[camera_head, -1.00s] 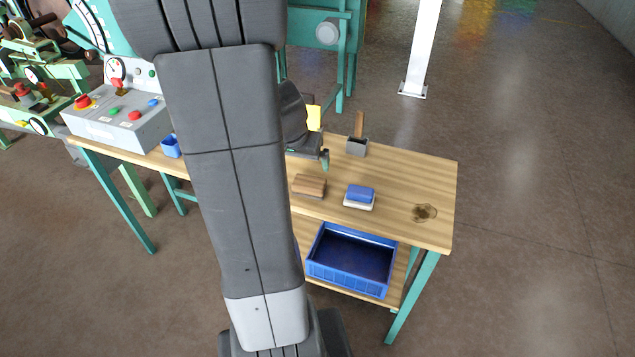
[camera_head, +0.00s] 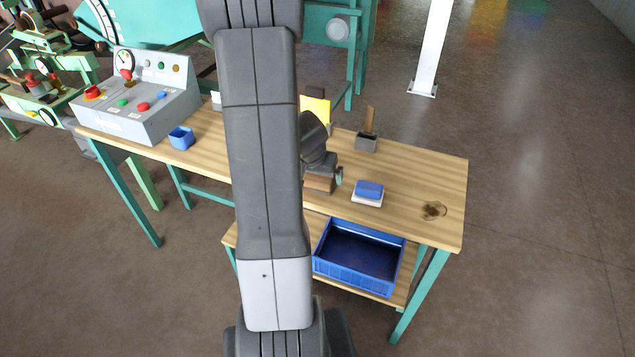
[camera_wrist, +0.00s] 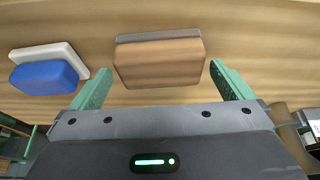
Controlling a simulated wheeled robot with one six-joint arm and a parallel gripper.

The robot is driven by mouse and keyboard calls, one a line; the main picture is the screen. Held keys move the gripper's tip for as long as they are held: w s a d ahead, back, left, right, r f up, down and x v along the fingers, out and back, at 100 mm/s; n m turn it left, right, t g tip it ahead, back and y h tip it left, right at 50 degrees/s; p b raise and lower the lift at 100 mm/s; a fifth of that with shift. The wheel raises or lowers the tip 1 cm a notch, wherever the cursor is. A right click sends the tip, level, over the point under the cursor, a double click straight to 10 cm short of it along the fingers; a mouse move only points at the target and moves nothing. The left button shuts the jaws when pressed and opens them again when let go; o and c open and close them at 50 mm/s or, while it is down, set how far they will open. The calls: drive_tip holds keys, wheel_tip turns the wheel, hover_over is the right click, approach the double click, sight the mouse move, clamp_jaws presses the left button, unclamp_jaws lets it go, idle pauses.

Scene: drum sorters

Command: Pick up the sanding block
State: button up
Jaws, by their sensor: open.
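The sanding block, a brown wooden block with a grey layer along one side, lies on the wooden bench (camera_head: 415,165). It shows in the head view (camera_head: 318,185), partly covered by my gripper, and in the wrist view (camera_wrist: 160,62). My gripper (camera_wrist: 160,68) is open, with its green fingers apart. In the wrist view the block appears between and just beyond the fingertips, and neither finger clearly touches it. In the head view one green finger shows beside the block, while the other is hidden.
A blue block on a white base (camera_head: 368,190) lies right of the sanding block. A grey holder with a wooden handle (camera_head: 367,141) stands behind. A blue bin (camera_head: 360,280) sits on the lower shelf. A control box (camera_head: 140,110) and blue cup (camera_head: 181,139) stand left.

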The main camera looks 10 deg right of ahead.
drive_tip(key=shift+x, duration=0.9)
drive_tip(key=shift+c, duration=0.4)
drive_tip(key=shift+r, duration=0.1)
drive_tip(key=c, duration=0.9)
